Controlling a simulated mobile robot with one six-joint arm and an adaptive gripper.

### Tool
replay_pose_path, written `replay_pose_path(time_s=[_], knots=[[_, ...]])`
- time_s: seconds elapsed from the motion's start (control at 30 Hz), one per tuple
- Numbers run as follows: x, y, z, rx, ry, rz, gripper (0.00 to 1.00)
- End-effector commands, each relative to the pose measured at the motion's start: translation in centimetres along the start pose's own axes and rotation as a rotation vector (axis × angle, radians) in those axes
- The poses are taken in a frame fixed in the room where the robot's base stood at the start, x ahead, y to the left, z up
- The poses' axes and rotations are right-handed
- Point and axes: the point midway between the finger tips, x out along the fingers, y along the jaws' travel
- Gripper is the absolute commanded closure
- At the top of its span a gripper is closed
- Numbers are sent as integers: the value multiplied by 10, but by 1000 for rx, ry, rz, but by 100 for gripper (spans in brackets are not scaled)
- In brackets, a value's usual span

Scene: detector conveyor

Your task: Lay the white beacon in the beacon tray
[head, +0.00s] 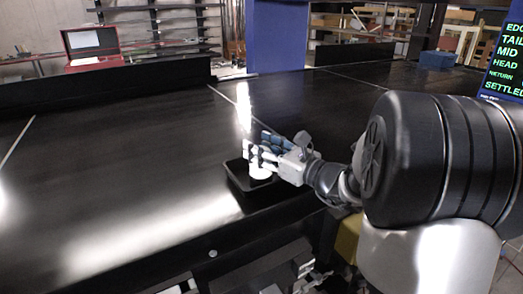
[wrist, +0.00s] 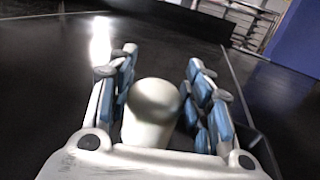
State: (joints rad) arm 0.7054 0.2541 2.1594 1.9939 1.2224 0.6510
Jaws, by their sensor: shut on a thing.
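The white beacon (wrist: 152,113) is a pale rounded cylinder between the blue-padded fingers of my gripper (wrist: 160,90) in the wrist view. In the head view my gripper (head: 262,152) is shut on the beacon (head: 260,170), whose lower part shows below the fingers. The beacon tray (head: 237,180), a small black open box, lies directly beneath and around the beacon in the picture. I cannot tell whether the beacon touches the tray floor. The fingers and hand hide part of the beacon and the tray's back right side.
The wide dark conveyor (head: 110,170) is bare to the left of the tray. A blue pillar (head: 277,40) stands behind it. A red case (head: 92,48) sits at the back left. A screen with green text (head: 503,60) is at the right.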

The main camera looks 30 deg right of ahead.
Motion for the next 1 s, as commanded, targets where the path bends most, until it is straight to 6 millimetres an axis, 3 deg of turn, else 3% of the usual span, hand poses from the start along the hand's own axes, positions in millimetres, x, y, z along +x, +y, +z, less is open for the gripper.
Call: replay_pose_path(time_s=[0.27, 0.3, 0.5, 0.57, 1.0], knots=[[0, 0, -2, -1, 0, 0, 99], [0, 0, -1, 0, 1, 0, 51], [0, 0, -1, 0, 1, 0, 38], [0, 0, -1, 0, 1, 1, 34], [-6, -1, 2, -1, 1, -1, 34]])
